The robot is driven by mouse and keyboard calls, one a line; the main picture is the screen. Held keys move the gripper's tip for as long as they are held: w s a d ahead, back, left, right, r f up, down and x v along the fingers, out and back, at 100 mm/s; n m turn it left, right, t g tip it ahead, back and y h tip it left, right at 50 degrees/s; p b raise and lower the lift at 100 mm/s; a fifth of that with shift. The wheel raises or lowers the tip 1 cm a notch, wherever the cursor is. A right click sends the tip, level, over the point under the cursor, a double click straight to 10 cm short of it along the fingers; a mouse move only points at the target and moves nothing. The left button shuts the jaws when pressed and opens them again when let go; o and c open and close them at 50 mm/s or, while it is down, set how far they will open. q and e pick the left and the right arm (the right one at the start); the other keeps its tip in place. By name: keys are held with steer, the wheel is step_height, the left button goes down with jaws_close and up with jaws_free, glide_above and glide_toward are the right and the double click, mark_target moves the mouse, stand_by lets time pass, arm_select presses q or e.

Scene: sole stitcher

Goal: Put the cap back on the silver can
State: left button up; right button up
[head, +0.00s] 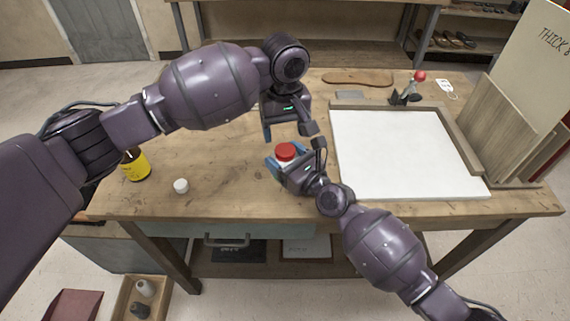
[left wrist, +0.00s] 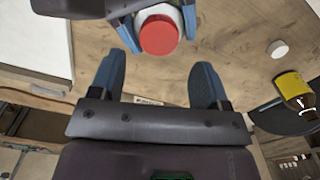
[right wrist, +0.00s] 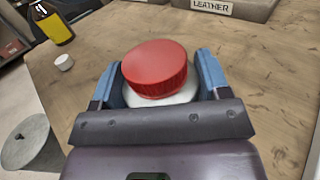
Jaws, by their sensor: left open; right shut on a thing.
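My right gripper (head: 283,167) is shut around a pale silver-white can, which stands between its fingers; the can's body shows in the right wrist view (right wrist: 185,95). A red cap (head: 286,151) rests on top of the can and looks slightly tilted in the right wrist view (right wrist: 155,68). I cannot tell whether it is fully seated. My left gripper (head: 290,132) is open and empty, just behind the can and apart from it. In the left wrist view, the red cap (left wrist: 159,35) lies beyond its two open fingers (left wrist: 158,85).
A small white cap (head: 181,186) and a yellow bottle (head: 136,165) stand on the bench's left side. A white board (head: 400,155) in a wooden frame lies right. A red-knobbed tool (head: 419,77) and a brown sole (head: 358,78) lie at the back.

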mark_target(285, 149)
arm_select(q)
step_height(285, 149, up, 3)
steer(key=shift+r+n, duration=0.2)
steer(key=shift+n, duration=0.6)
steer(key=shift+f, duration=4.05)
steer(key=shift+c, duration=0.5)
steer(key=c, duration=0.8)
steer(key=o, duration=1)
steer(key=shift+o, duration=0.2)
step_height(285, 149, up, 12)
